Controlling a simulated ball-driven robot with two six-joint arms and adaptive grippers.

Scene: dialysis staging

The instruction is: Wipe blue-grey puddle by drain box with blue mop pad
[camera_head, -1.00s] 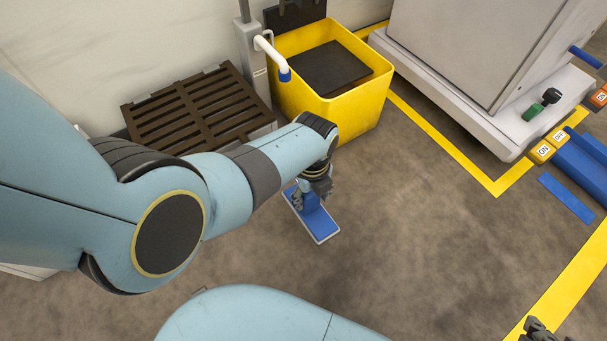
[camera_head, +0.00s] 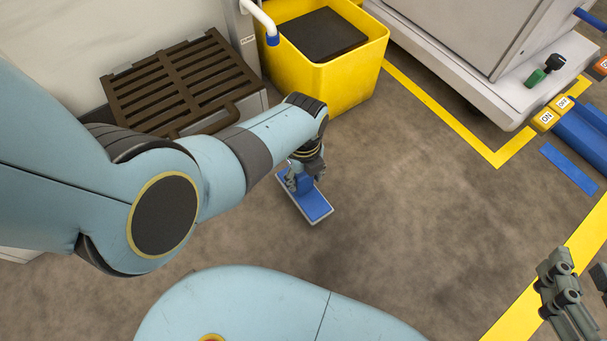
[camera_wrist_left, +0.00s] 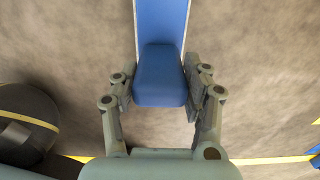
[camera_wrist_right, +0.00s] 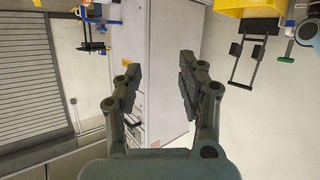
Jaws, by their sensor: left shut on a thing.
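The blue mop pad (camera_head: 311,204) is a flat blue plate with a pale rim and a raised blue grip block; it is low over the floor, and contact is unclear. My left gripper (camera_head: 305,178) is shut on the block, which sits between both fingers in the left wrist view (camera_wrist_left: 160,80). The drain box (camera_head: 252,112), pale with a brown slatted grate (camera_head: 180,82), stands left of the pad. I cannot make out a blue-grey puddle; my left arm hides floor in front of the box. My right gripper (camera_head: 565,300) is open and empty, also in the right wrist view (camera_wrist_right: 158,85).
A yellow bin (camera_head: 340,85) with a dark top inside stands behind the pad. A large pale machine (camera_head: 480,90) stands at back right, with yellow floor tape (camera_head: 440,113) around it. A blue strip (camera_head: 568,168) lies at right. The middle floor is clear.

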